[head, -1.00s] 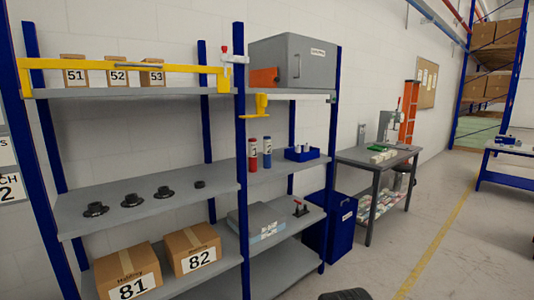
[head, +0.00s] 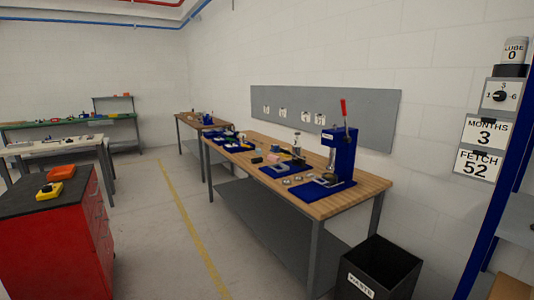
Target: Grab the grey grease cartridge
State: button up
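I cannot make out a grey grease cartridge in the head view now. My gripper is not in view.
A black waste bin (head: 385,258) stands at the bench's right end. A red cabinet (head: 50,240) is at the left front. A blue shelf post (head: 497,185) edges the right side. Floor between cabinet and bench is clear, with a yellow line (head: 190,225).

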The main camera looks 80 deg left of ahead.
aim_at(296, 142)
jog(key=u, duration=2.65)
